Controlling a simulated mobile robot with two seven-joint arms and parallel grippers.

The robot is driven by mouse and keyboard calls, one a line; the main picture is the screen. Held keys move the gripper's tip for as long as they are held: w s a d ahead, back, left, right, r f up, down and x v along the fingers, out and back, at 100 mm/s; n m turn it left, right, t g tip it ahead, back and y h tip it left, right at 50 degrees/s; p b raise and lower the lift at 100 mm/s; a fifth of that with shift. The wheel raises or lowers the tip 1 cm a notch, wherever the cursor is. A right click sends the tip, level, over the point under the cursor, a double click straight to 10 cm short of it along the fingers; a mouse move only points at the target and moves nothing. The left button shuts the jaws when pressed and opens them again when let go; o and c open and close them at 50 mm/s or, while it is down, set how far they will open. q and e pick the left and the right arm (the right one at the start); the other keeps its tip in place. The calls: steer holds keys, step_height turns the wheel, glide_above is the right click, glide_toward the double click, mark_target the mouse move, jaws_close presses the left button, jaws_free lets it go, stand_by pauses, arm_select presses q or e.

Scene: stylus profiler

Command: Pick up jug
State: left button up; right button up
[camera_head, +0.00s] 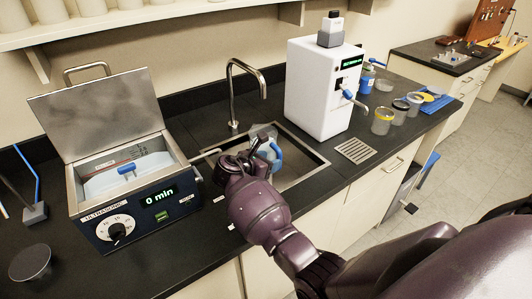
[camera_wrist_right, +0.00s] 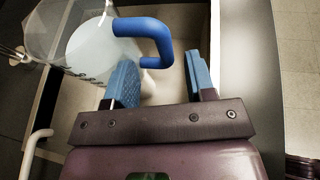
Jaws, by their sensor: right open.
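The jug (camera_head: 262,133) is clear with a blue handle (camera_head: 277,152) and stands in the sink, partly hidden behind my right gripper (camera_head: 240,162). In the right wrist view the jug (camera_wrist_right: 90,50) is at the upper left, and its blue handle (camera_wrist_right: 158,32) reaches toward the gripper. My right gripper (camera_wrist_right: 163,75) is open, with blue finger pads. The lower part of the handle shows between the two fingers in the picture; I cannot tell whether either finger touches it. My left gripper is not in view.
A tap (camera_head: 235,95) rises behind the sink (camera_head: 312,165). An ultrasonic bath (camera_head: 130,235) with a raised lid stands left of it. A white dispenser (camera_head: 318,95) stands right, with several small jars beyond. A shelf (camera_head: 150,14) hangs above.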

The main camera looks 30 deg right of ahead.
steer(key=shift+s+x, duration=0.15)
steer(key=shift+x, duration=1.15)
steer(key=shift+s+x, duration=0.1)
steer(key=shift+x, duration=1.15)
steer(key=shift+d, duration=0.1)
jaws_close()
steer(key=shift+r, duration=0.1)
